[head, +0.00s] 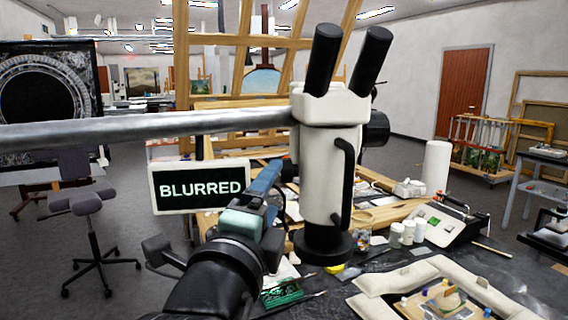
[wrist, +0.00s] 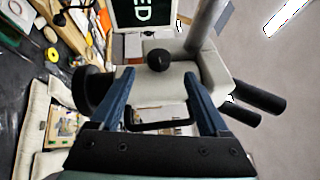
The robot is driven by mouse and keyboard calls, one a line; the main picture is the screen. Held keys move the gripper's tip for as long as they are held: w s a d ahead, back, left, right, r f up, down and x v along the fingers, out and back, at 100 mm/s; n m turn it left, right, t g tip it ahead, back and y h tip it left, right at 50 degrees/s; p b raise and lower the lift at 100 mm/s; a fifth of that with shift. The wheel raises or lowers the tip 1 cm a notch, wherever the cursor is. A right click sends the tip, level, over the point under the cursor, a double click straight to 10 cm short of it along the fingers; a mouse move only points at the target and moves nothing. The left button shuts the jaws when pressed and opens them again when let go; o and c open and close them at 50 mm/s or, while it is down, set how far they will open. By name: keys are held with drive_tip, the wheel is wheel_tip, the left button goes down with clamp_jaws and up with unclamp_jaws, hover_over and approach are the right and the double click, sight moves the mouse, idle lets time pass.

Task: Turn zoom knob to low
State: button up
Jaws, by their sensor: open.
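A larger black knob (head: 375,128) sticks out at the right in the head view. My gripper (head: 274,172), with blue fingers, is at the microscope's left side. Its fingers (wrist: 157,74) are open around the small knob's line of sight; contact is not clear.
A metal bar (head: 150,128) runs from the microscope's head to the left. A sign reading "BLURRED" (head: 201,187) hangs just left of my gripper. The dark table (head: 400,268) holds bottles, tools and a padded frame (head: 480,285).

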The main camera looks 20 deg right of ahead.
sight(281, 175)
drive_tip(key=p+x, duration=0.2)
drive_tip(key=x, duration=0.6)
drive_tip(key=shift+w+d, duration=0.25)
drive_tip(key=shift+w, duration=0.05)
drive_tip(key=shift+c, duration=0.3)
clamp_jaws()
